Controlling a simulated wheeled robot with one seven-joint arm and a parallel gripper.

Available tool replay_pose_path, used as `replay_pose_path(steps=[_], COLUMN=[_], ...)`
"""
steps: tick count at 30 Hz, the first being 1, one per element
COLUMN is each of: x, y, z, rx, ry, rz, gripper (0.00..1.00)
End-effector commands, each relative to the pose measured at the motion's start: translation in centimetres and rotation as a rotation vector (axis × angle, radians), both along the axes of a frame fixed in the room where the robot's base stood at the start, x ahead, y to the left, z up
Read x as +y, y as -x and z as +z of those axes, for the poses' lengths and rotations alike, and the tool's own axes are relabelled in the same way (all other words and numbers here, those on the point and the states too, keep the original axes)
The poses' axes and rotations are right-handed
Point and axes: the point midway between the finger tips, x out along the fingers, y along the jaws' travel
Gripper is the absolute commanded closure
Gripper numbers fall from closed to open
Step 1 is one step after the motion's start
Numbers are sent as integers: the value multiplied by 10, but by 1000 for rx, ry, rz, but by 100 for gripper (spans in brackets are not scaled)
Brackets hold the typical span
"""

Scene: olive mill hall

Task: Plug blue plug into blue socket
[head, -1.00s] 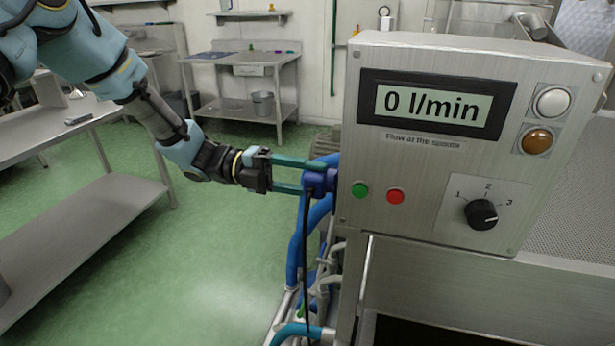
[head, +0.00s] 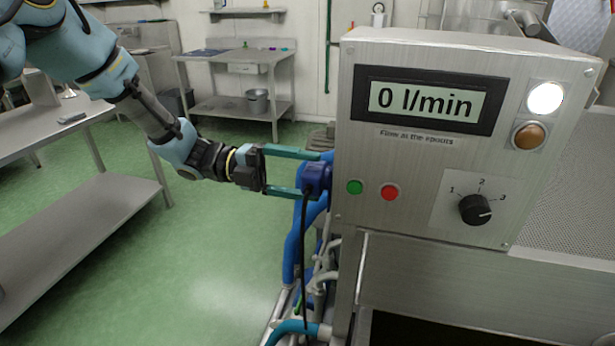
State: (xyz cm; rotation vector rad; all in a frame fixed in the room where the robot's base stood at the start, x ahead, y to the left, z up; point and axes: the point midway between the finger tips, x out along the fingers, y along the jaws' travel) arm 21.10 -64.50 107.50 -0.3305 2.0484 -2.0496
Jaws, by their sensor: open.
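The blue plug (head: 315,178) sits against the left side of the steel control box (head: 345,125), with its black cable (head: 304,250) hanging down. The blue socket is hidden or cannot be told apart from the plug there. My gripper (head: 298,172) reaches in from the left with its green fingers apart. One finger is above the plug and the other is beside its lower left; no grip on the plug shows. The white lamp (head: 546,98) on the box is lit, and the display (head: 427,102) reads 0 l/min.
Blue hoses and pipes (head: 290,255) run below the plug. The box front has a green button (head: 355,187), a red button (head: 389,192) and a black dial (head: 475,209). A steel table (head: 110,190) stands at left; green floor lies between.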

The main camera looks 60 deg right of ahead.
Motion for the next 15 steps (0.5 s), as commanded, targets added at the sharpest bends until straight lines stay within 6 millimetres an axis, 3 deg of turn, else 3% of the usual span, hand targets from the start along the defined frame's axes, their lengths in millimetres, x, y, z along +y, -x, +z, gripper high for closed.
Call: replay_pose_path(steps=[9, 15], x=[18, 28], y=[-59, -86], z=[-4, -2], rx=[-2, -2], ry=[3, 2], rz=[5, 4], gripper=[10, 10])
